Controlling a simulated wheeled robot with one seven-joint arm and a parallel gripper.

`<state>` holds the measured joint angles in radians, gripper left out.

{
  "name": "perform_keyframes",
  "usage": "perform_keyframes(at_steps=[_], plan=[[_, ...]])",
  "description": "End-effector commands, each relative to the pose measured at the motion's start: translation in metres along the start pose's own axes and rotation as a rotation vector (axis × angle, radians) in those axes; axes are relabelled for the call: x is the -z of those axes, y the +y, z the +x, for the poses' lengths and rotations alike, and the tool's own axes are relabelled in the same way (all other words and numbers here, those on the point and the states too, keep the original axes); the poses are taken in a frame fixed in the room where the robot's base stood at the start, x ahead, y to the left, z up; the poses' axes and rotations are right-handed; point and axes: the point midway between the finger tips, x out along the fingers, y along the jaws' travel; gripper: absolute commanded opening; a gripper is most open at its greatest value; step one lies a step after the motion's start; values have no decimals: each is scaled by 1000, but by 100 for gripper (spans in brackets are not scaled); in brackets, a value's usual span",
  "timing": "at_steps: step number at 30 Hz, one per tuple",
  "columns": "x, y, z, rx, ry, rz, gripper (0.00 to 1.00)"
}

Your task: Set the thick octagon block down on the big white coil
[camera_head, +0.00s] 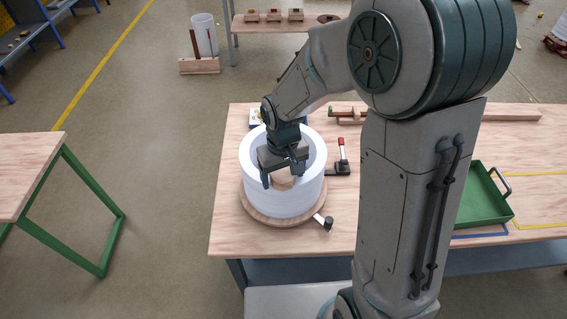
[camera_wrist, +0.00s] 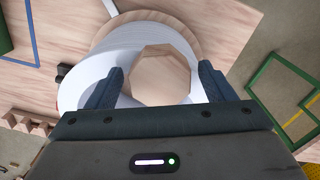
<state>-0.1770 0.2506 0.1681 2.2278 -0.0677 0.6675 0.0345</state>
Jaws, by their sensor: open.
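The big white coil (camera_head: 253,190) stands on a round wooden disc (camera_head: 262,219) on the workbench. It also shows in the wrist view (camera_wrist: 177,30). My gripper (camera_head: 282,176) is open, low over the coil. In the wrist view its fingers (camera_wrist: 161,73) stand either side of the block, with a visible gap on each side.
Toggle clamps with a red handle (camera_head: 341,145) and a dark handle (camera_head: 327,222) stand close to the disc. A green tray (camera_head: 484,212) lies to the right on the workbench (camera_head: 228,228), behind my arm. A green-legged table (camera_head: 30,165) stands apart at the left.

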Motion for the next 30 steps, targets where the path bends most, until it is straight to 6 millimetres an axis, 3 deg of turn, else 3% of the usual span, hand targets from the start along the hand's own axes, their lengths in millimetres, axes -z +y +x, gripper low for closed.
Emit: perform_keyframes(at_steps=[18,26,30], plan=[[1,0,-109,0,4,1,76],[-1,1,-122,-1,2,3,76],[-15,11,-130,-12,32,35,76]])
